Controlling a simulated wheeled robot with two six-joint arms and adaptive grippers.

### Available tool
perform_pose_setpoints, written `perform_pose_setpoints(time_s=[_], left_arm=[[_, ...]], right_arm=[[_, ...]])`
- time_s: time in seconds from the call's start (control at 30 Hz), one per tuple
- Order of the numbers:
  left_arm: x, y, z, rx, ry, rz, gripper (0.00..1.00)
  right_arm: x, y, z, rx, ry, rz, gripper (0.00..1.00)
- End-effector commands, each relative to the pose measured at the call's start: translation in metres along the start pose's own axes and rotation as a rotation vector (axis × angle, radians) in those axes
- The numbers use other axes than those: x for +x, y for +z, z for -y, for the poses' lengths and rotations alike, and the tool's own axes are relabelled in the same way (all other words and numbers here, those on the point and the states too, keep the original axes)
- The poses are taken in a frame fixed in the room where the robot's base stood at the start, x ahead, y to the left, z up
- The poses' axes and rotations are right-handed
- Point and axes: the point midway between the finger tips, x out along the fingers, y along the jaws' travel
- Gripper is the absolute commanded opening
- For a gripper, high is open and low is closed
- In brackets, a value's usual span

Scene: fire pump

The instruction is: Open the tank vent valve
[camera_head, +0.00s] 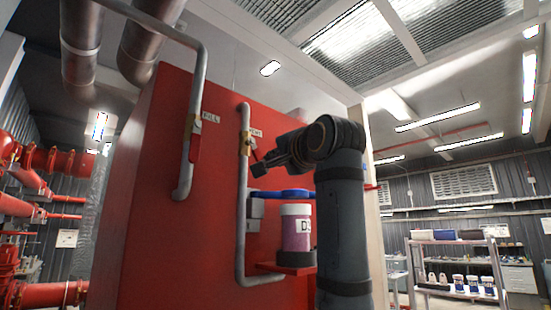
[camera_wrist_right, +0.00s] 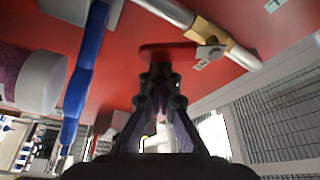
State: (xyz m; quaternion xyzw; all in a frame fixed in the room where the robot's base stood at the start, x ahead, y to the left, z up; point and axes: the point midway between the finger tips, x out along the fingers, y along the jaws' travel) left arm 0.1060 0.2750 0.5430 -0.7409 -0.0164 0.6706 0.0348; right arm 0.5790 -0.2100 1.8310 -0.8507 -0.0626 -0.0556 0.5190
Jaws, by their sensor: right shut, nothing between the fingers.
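The vent valve (camera_head: 246,142) is a brass body on a thin grey pipe on the front of the red tank (camera_head: 160,170), beside a small white label (camera_head: 256,132). In the right wrist view the brass valve (camera_wrist_right: 227,42) is at upper right, and its red lever (camera_wrist_right: 165,51) reaches left at an angle to the pipe. My right gripper (camera_head: 258,170) is just below and right of the valve. In the wrist view its fingers (camera_wrist_right: 160,76) are shut and empty, their tips close to the lever; contact cannot be told. My left gripper is out of view.
A second valve labelled FILL (camera_head: 194,128) sits on the pipe to the left. Below my gripper, a blue bar (camera_head: 283,194) and a pink container (camera_head: 296,232) on a red shelf stand close to the tank. A shelf rack (camera_head: 457,265) stands far right.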

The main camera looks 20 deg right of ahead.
Motion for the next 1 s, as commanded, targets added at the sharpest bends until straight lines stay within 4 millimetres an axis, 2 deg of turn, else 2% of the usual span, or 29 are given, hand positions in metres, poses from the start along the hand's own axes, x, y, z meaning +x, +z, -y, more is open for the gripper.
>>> perform_pose_setpoints(time_s=[0.53, 1.0], left_arm=[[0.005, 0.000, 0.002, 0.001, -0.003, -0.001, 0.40], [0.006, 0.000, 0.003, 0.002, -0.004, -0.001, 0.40]], right_arm=[[-0.008, 0.024, -0.002, 0.403, 0.141, 0.004, 0.00], [-0.010, 0.030, 0.000, 0.397, 0.138, 0.004, 0.00]])
